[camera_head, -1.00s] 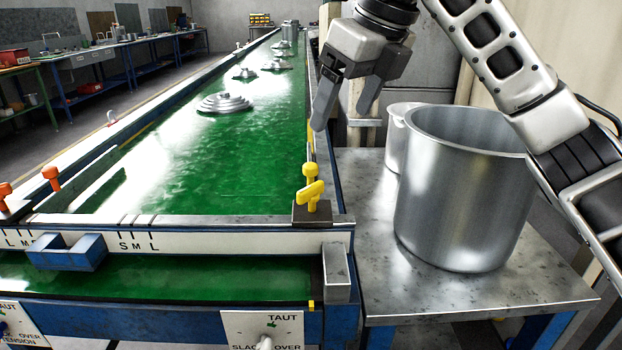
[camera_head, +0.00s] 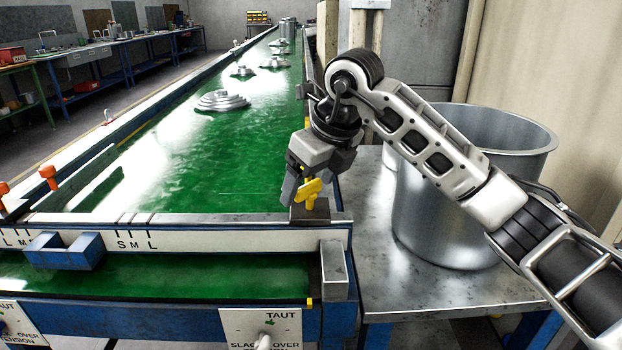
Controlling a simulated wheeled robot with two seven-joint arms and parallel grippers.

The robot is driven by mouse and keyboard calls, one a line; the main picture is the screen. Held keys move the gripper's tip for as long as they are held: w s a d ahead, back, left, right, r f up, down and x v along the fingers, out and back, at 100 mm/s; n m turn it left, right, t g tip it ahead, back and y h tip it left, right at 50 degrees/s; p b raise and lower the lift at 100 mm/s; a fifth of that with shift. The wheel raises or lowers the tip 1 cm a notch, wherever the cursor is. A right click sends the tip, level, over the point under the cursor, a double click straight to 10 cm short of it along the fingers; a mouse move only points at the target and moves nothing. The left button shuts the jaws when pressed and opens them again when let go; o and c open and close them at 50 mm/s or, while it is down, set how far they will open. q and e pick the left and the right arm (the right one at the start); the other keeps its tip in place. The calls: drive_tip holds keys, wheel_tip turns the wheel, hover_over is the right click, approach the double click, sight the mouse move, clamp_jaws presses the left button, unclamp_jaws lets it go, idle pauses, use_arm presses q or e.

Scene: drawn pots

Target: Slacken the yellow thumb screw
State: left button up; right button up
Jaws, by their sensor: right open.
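The yellow thumb screw (camera_head: 311,190) stands on a dark block (camera_head: 310,211) at the right end of the white cross bar, at the right edge of the green belt. Its flat wing still shows; its upper part is hidden by my right gripper. My right gripper (camera_head: 298,192) is right at the screw, pointing down, with its fingers open. One finger is left of the wing; the other is mostly hidden, so I cannot tell whether they touch it. My left gripper is not in view.
A large metal pot (camera_head: 445,215) stands on the steel side table (camera_head: 400,295), under my right arm. The green belt (camera_head: 190,170) carries stacked metal lids (camera_head: 222,101) farther back. Orange knobs (camera_head: 48,174) and a blue bracket (camera_head: 65,251) sit at the left of the bar (camera_head: 190,238).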

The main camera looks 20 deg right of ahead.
drive_tip(key=c, duration=1)
